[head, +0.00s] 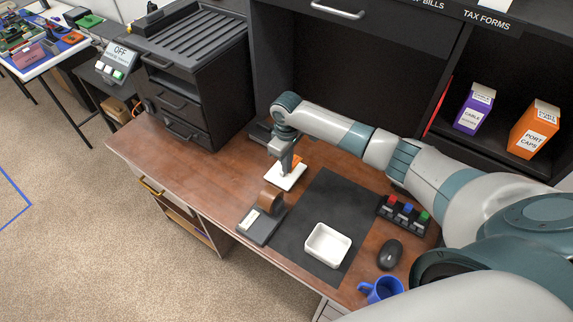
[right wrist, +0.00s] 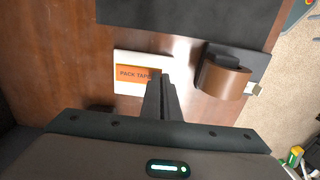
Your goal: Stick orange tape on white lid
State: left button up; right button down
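The white lid (head: 288,183) lies flat on the brown desk, left of the black mat; it also shows in the right wrist view (right wrist: 124,90). The orange tape (head: 297,160) reads "PACK TAPE" in the right wrist view (right wrist: 134,73). There it overlaps the lid, with white showing around it. My right gripper (head: 286,172) points down over the lid, its fingers together at one end of the tape. The tape looks pinched there and slightly above the lid; contact with the lid is unclear. My left gripper is not in view.
A brown tape roll (head: 271,201) and its dark base (head: 258,228) stand close to the lid. A white open box (head: 327,244) sits on the black mat (head: 330,203). A button panel (head: 404,213), mouse (head: 390,254) and blue mug (head: 381,290) are to the right.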

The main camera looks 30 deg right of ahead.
jog(key=shift+r+p, duration=0.1)
jog(key=shift+p, duration=0.3)
jog(key=b, duration=0.2)
send_over(287, 182)
jog(key=shift+f, duration=2.7)
jog(key=shift+f+b, duration=0.35)
jog(key=shift+f, duration=0.15)
jog(key=c, duration=1.9)
grip_release()
jog(key=shift+c, duration=0.2)
jog(key=shift+w+r, duration=0.1)
jog(key=shift+r, duration=0.75)
notch_tip(287, 182, up, 16)
jog(key=b, duration=0.3)
jog(key=shift+b, duration=0.4)
